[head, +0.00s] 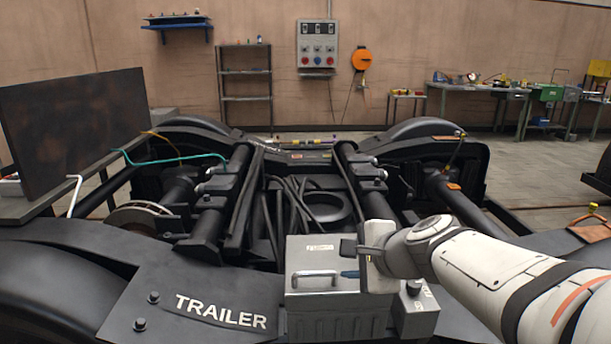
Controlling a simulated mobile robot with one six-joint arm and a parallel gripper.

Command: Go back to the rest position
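My gripper (350,262) is at the end of my white arm, which reaches in from the lower right. It is over the right part of a grey box (305,301) at the front of the trailer bogie (215,290). A dark finger points left; a small blue piece shows just below it, and I cannot tell whether that is part of my gripper or of the box's handle. A silver handle (315,274) is on the box, just left of the fingers. I see nothing clearly held, and the finger gap is too small to judge.
Black tubes and hoses (300,205) fill the bogie's middle. A dark panel (75,125) stands at left. A small grey box with a knob (416,310) is beneath my arm. A workbench (475,90) and shelves (245,85) line the back wall. Open floor lies before them.

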